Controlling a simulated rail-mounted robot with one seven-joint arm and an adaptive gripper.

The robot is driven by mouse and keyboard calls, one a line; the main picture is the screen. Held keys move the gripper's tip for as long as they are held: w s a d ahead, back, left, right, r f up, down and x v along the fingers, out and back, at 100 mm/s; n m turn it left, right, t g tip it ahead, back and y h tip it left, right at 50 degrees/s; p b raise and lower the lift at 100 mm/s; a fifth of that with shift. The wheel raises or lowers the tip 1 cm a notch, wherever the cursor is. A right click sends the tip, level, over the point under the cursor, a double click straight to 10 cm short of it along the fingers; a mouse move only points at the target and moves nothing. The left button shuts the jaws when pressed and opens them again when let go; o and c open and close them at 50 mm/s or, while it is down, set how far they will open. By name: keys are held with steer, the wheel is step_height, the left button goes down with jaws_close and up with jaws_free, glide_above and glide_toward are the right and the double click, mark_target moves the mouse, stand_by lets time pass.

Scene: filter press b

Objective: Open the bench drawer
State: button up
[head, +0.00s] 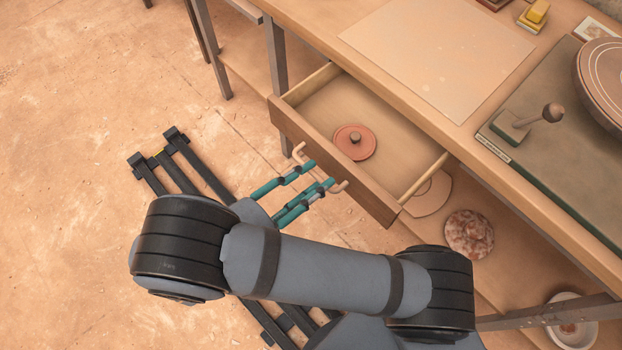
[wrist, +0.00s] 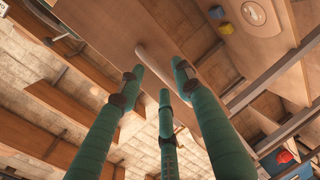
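The bench drawer (head: 335,158) is pulled well out from under the bench top, so its inside shows. Its copper-coloured bar handle (head: 339,187) is on the front panel, partly hidden by my fingers; the wrist view also shows the handle (wrist: 152,60). My gripper (head: 317,175) is at the handle, with teal fingers spread around the bar. In the wrist view, my gripper (wrist: 160,80) has its fingertips apart, with the bar running between them. I cannot tell whether any finger touches the bar.
A reddish disc with a knob (head: 356,143) lies in the drawer. The bench top (head: 430,50) holds a pale sheet and a dark green board (head: 560,150). A lower shelf (head: 500,265) holds round pieces and a bowl. Open floor (head: 80,90) lies to the left.

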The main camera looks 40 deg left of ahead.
steer(key=v, duration=1.2)
steer(key=x, duration=1.1)
steer(key=shift+w, duration=0.25)
steer(key=shift+x, duration=0.85)
steer(key=shift+s+r, duration=0.1)
